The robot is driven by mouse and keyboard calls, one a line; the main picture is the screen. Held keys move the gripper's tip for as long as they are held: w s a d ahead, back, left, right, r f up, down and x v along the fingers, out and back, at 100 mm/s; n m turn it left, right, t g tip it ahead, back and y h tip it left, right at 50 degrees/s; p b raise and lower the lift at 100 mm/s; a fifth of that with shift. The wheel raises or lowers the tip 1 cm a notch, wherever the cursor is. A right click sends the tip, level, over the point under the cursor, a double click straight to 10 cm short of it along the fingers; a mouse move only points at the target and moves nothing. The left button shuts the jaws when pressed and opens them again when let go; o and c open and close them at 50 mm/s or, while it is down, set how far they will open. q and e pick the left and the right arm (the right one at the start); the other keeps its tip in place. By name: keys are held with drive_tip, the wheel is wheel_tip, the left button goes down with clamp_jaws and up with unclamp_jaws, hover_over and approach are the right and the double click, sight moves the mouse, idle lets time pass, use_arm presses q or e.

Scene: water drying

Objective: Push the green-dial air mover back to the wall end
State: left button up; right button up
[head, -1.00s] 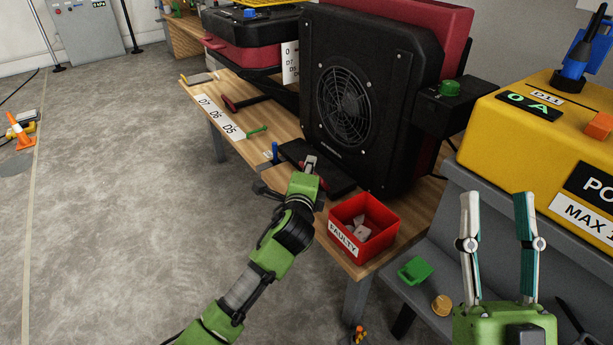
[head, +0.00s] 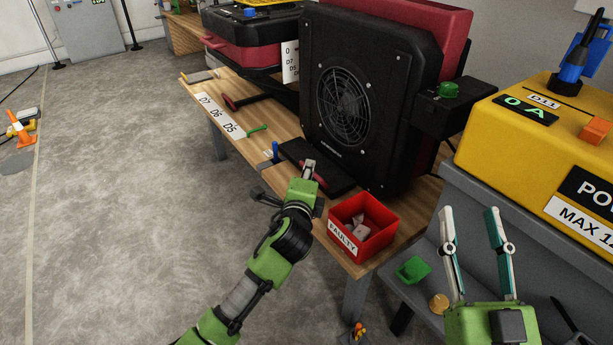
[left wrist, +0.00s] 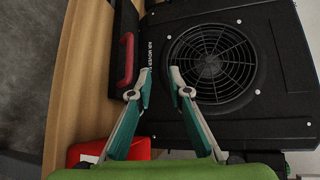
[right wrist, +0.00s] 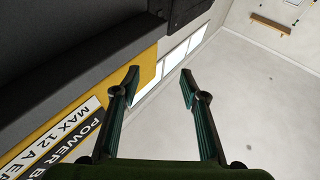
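The air mover (head: 395,75) is a large black housing with a round fan grille and a red rear part. It stands upright on the wooden bench, and its green dial (head: 448,90) sits on a black box at its right. My left gripper (head: 309,166) is in front of its lower face; its fingers overlap edge-on there. In the left wrist view my left gripper (left wrist: 162,78) is open and empty, facing the grille (left wrist: 212,64), with no clear contact. My right gripper (head: 469,212) is open and empty at the lower right, before the yellow power unit.
A red FAULTY bin (head: 385,235) stands at the bench's near end. A flat black case with a red handle (left wrist: 127,60) lies before the air mover. A yellow power unit (head: 490,135) stands at right. A red-black case (head: 235,58) is farther back. Open floor lies left.

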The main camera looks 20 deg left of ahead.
use_arm(q)
drive_tip(key=shift+p+v, duration=0.65)
drive_tip(key=shift+v, duration=0.4)
use_arm(e)
wheel_tip(320, 180, down, 7)
drive_tip(key=w+g+h, duration=0.1)
drive_tip(key=g, duration=0.2)
drive_tip(key=shift+w+d+r, duration=0.15)
drive_tip(key=shift+d+r, duration=0.05)
drive_tip(key=shift+d, duration=0.05)
drive_tip(key=shift+f+g, duration=0.1)
drive_tip(key=shift+g, duration=0.2)
use_arm(q)
drive_tip(key=shift+f+p, duration=0.1)
drive_tip(key=shift+p, duration=0.25)
use_arm(e)
drive_tip(key=shift+s+d+f+g+h, duration=0.15)
drive_tip(key=shift+f+g+h, duration=0.2)
drive_tip(key=shift+f, duration=0.55)
drive_tip(key=shift+s+d+f+g+h, duration=0.15)
drive_tip(key=shift+f+g, duration=0.3)
drive_tip(key=shift+f, duration=0.45)
